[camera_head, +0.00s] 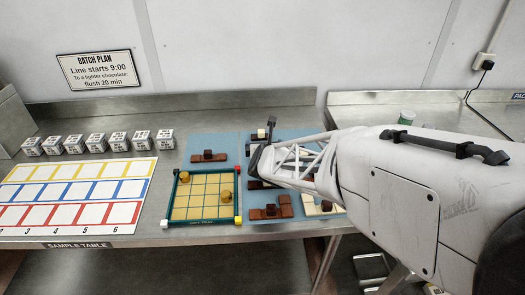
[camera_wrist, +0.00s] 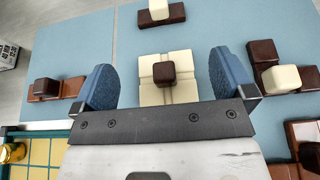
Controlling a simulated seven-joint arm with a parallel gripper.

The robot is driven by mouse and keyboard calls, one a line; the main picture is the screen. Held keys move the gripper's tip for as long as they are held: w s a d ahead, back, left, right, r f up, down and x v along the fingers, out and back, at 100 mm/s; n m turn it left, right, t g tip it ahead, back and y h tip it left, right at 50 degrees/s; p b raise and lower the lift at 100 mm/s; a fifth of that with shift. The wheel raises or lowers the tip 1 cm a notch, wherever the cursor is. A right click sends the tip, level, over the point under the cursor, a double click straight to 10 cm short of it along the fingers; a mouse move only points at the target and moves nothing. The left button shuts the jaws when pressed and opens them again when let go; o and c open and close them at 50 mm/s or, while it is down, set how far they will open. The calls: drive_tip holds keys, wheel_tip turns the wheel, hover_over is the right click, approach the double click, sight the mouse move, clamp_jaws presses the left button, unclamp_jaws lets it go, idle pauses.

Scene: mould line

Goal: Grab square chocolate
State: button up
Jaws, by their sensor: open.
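In the wrist view a square cream chocolate slab (camera_wrist: 186,92), scored into sections, lies on the blue mat with a small dark brown cube (camera_wrist: 165,74) on top. My gripper (camera_wrist: 165,75) is open, with one blue finger on each side of the slab in that picture and nothing held. Its height above the slab is hard to tell. In the head view my gripper (camera_head: 264,143) is over the blue mat, and my arm hides much of what lies under and behind it.
Other chocolates with small pieces on top lie around: a dark bar (camera_wrist: 176,15) beyond, a milk bar (camera_wrist: 73,86) at left, and dark pieces (camera_wrist: 262,52) close at right. Labelled cubes (camera_head: 96,143) line the back.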

drive_tip(key=shift+w+f, duration=0.25)
drive_tip(key=shift+f, duration=0.4)
drive_tip(key=shift+w+f, duration=0.2)
drive_tip(key=shift+f, duration=0.4)
drive_tip(key=shift+x, duration=1)
drive_tip(key=c, duration=0.8)
drive_tip(key=shift+r, duration=0.15)
drive_tip(key=shift+r, duration=0.6)
wheel_tip(320, 180, up, 2)
drive_tip(key=s+d, duration=0.1)
drive_tip(key=s, duration=0.4)
drive_tip(key=s+r, duration=0.1)
drive_tip(key=s, duration=0.4)
drive_tip(key=s+d, duration=0.1)
drive_tip(key=s, duration=0.4)
drive_tip(key=shift+s+d+r, duration=0.25)
drive_tip(key=shift+s+d, duration=0.05)
drive_tip(key=shift+s, duration=0.1)
